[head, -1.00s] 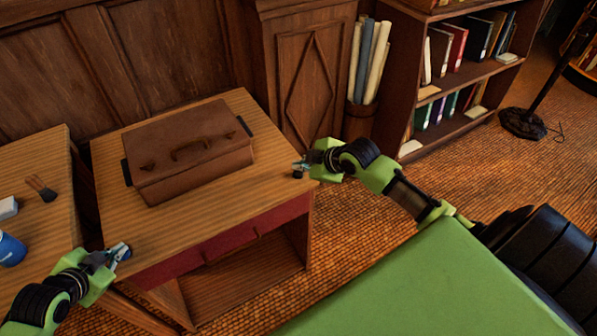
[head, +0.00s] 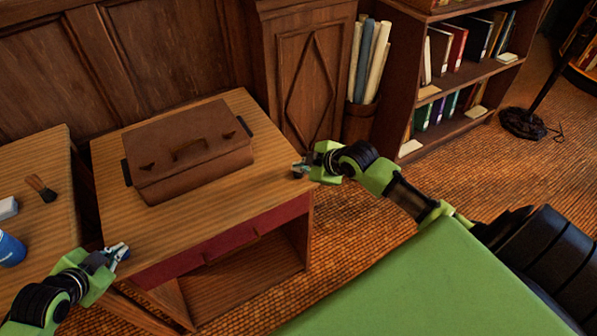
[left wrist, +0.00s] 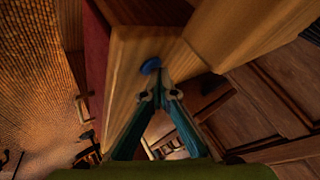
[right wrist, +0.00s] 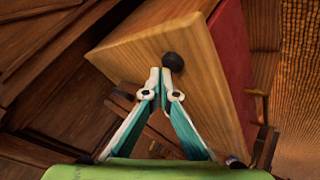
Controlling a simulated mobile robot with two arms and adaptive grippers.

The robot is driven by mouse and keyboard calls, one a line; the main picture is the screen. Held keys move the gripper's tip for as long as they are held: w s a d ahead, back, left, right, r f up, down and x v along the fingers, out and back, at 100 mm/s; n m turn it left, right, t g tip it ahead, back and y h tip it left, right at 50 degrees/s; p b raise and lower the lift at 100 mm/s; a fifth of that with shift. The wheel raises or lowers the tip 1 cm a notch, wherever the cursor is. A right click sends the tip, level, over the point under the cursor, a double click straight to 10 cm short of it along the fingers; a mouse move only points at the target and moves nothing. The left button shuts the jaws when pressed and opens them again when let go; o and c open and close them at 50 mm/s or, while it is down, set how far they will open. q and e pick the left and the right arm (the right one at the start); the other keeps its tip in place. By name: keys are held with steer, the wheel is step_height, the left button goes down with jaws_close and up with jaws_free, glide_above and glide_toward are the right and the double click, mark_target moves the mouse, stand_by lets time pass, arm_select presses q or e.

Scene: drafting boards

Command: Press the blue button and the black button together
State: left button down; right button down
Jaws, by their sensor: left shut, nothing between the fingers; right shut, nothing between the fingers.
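The blue button (left wrist: 150,66) is a small round disc on the end face of the wooden desk (head: 165,235) in the left wrist view. My left gripper (head: 123,250) is shut and empty at the desk's left side, its tips (left wrist: 158,93) close by the blue button. The black button (right wrist: 173,63) is a dark round knob on the desk's opposite end face in the right wrist view. My right gripper (head: 299,168) is shut and empty at the desk's right side, its tips (right wrist: 166,80) close by the black button. I cannot tell whether either gripper touches its button.
A brown case (head: 190,160) lies on the desk, above a red drawer (head: 220,245). A second table (head: 35,160) with a brush (head: 41,188) and a blue cup (head: 11,250) stands close on the left. Open floor (head: 360,230) lies to the right.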

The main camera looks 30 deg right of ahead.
mark_target(300, 174)
arm_select(q)
steer(key=shift+s+f, duration=0.1)
arm_select(e)
steer(key=shift+s+f, duration=0.1)
steer(key=shift+f, duration=0.65)
stand_by(1.4)
steer(key=shift+r, duration=1.15)
steer(key=shift+r, duration=2.5)
